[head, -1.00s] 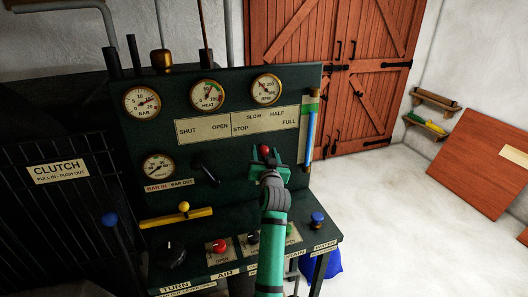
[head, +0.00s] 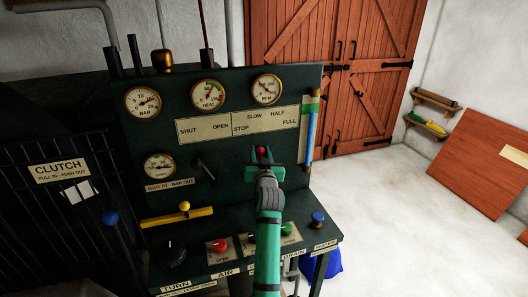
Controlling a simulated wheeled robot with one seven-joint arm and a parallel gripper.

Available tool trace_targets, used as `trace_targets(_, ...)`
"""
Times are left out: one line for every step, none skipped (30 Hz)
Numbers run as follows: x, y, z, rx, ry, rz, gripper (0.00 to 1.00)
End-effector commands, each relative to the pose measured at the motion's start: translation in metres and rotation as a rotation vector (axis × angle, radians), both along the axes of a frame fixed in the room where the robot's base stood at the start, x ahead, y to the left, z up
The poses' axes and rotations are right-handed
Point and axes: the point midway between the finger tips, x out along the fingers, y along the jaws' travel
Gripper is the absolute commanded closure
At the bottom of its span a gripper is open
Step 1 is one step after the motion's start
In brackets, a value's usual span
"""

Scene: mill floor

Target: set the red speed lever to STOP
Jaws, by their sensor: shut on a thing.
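The red knob of the speed lever (head: 262,150) shows between the jaws of my gripper (head: 263,161), on the right part of the dark green panel. My green gripper is shut on the lever just below its knob. The lever's shaft and pivot are hidden behind my gripper and arm. Above it, the cream label plate (head: 238,124) reads STOP, SLOW, HALF and FULL on its right part. The knob lies below the plate, between the STOP and FULL words sideways; which mark the lever points at I cannot tell.
A black lever (head: 205,168) and a yellow bar with a knob (head: 176,216) are to the left. A blue sight tube (head: 310,135) stands close on the right. Red (head: 220,246), green (head: 287,229) and blue (head: 318,218) knobs sit on the lower ledge. Open floor lies right.

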Motion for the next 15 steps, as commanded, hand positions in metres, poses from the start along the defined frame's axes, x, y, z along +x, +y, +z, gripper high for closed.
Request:
trace_targets(-0.003, 0.007, -0.006, -0.058, -0.015, 0.0, 1.0)
trace_targets(-0.005, 0.012, -0.009, -0.093, -0.027, -0.001, 1.0)
trace_targets(-0.007, 0.018, -0.012, -0.139, -0.041, -0.001, 1.0)
trace_targets(-0.008, 0.022, -0.014, -0.172, -0.053, -0.001, 1.0)
trace_targets(-0.009, 0.026, -0.016, -0.201, -0.062, 0.0, 1.0)
trace_targets(-0.011, 0.031, -0.019, -0.235, -0.074, 0.0, 1.0)
trace_targets(-0.011, 0.033, -0.021, -0.256, -0.079, 0.001, 1.0)
trace_targets(-0.012, 0.035, -0.022, -0.274, -0.086, 0.0, 1.0)
trace_targets(-0.012, 0.037, -0.023, -0.292, -0.093, 0.0, 1.0)
trace_targets(-0.013, 0.038, -0.023, -0.301, -0.096, -0.001, 1.0)
trace_targets(-0.013, 0.039, -0.024, -0.307, -0.097, -0.001, 1.0)
trace_targets(-0.013, 0.039, -0.024, -0.312, -0.099, 0.0, 1.0)
trace_targets(-0.013, 0.04, -0.024, -0.313, -0.099, 0.0, 1.0)
trace_targets(-0.013, 0.04, -0.024, -0.313, -0.099, 0.0, 1.0)
trace_targets(-0.013, 0.04, -0.024, -0.312, -0.099, 0.0, 1.0)
